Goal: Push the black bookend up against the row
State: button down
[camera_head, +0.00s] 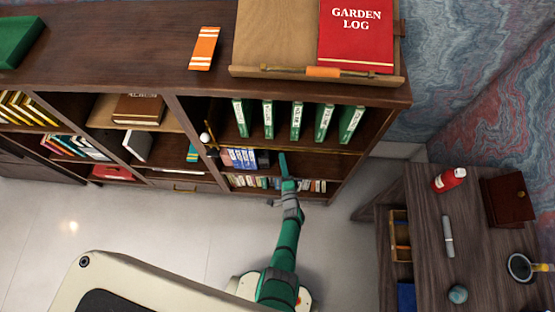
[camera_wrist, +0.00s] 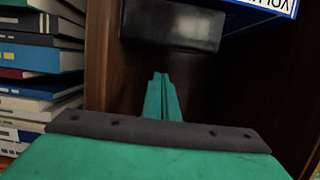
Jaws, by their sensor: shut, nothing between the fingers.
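The black bookend (camera_wrist: 172,27) is a dark block at the top middle of the wrist view. It looks like the dark shape (camera_head: 262,159) at the right end of the row of blue and white books (camera_head: 238,158) on the middle shelf. One blue book with white lettering (camera_wrist: 250,12) shows beside and above it in the wrist view. Whether they touch I cannot tell. My green gripper (camera_wrist: 162,80) is shut and empty, pointing at the bookend's near side with a gap visible between. In the head view my gripper (camera_head: 283,160) is at the shelf front, right of the bookend.
Green binders (camera_head: 296,121) stand on the shelf above. Small books (camera_head: 250,182) fill the shelf below. Dark wood (camera_wrist: 102,40) borders the gripper, with several stacked books (camera_wrist: 40,75) to its left. A desk (camera_head: 430,230) stands at the right; floor lies open at left.

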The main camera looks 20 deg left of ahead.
jog(key=v, duration=1)
jog(key=shift+d, duration=0.3)
jog(key=s+d+r+n+h, duration=0.25)
jog(key=s+d+r, duration=0.2)
jog(key=s, duration=0.35)
jog(key=s+d+r+n+h, duration=0.2)
jog(key=s+d+r+n, duration=0.15)
jog(key=s+r, duration=0.3)
jog(key=s+r+n+h, duration=0.1)
jog(key=s+r, duration=0.3)
jog(key=r, duration=0.4)
jog(key=s+r+n+h, duration=0.1)
jog(key=s+r+n, duration=0.2)
jog(key=r, duration=0.5)
jog(key=s+r+n+h, duration=0.1)
jog(key=s+r+n, duration=0.1)
jog(key=s+r, duration=0.4)
notch_tip(320, 180, up, 2)
jog(key=shift+a+r+n+g, duration=0.1)
jog(key=shift+a+n+g, duration=0.1)
jog(key=shift+n+g, duration=0.2)
